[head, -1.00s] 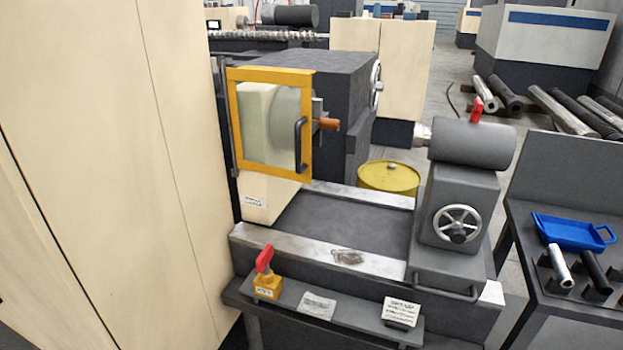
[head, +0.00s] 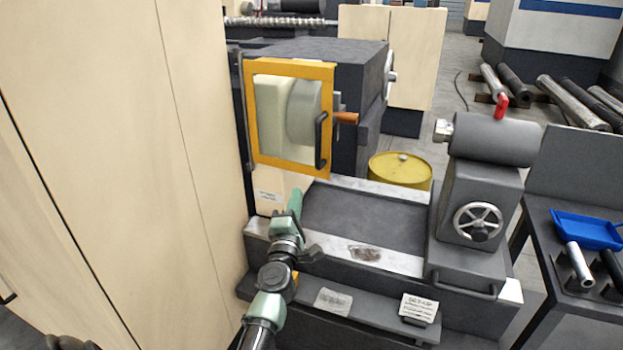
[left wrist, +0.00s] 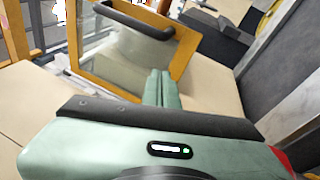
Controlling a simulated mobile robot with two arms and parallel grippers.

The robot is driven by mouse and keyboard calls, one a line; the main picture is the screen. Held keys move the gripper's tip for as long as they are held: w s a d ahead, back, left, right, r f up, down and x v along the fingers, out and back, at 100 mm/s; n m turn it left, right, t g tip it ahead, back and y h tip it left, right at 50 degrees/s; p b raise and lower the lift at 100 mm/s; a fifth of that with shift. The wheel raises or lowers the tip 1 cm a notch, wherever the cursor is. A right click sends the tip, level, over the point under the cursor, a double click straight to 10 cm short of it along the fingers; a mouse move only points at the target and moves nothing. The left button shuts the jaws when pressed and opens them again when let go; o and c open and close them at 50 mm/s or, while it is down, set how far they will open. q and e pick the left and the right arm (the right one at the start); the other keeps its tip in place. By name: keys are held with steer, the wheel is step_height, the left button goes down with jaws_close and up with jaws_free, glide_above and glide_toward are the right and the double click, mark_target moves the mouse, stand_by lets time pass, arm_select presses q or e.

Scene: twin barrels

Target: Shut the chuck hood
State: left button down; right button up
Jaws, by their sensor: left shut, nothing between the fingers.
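The chuck hood (head: 250,120) is a yellow-orange frame with a clear pane. In the head view it stands at the headstock on the left of the lathe, with the chuck seen through the pane. Its dark handle (head: 320,140) is on the right side of the frame. My left gripper (head: 296,198) is below the hood and its handle, pointing up, apart from them in the head view. In the left wrist view its green fingers (left wrist: 161,88) are together and empty, with the hood (left wrist: 187,52) and handle (left wrist: 133,20) beyond. My right gripper is not in view.
The lathe bed (head: 360,212) runs right to the tailstock (head: 480,190) with its handwheel. A tall cream cabinet (head: 110,150) closes off the left side. A yellow drum (head: 400,170) stands behind the bed. A side table with a blue tray (head: 587,229) is at the right.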

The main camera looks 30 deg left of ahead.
arm_select(q)
steer(key=w+r, duration=0.2)
steer(key=w, duration=0.4)
steer(key=shift+w+a, duration=0.15)
steer(key=shift+w, duration=0.2)
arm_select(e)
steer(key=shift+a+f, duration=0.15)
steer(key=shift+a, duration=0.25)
arm_select(q)
steer(key=shift+w+r+n+g+y+b, duration=0.15)
steer(key=shift+w+n+g+y+b, duration=0.1)
steer(key=shift+w+y+b, duration=0.25)
steer(key=shift+w+r+n+g+y+b, duration=0.15)
steer(key=shift+w+n+g+y+b, duration=0.15)
steer(key=shift+w+b, duration=0.3)
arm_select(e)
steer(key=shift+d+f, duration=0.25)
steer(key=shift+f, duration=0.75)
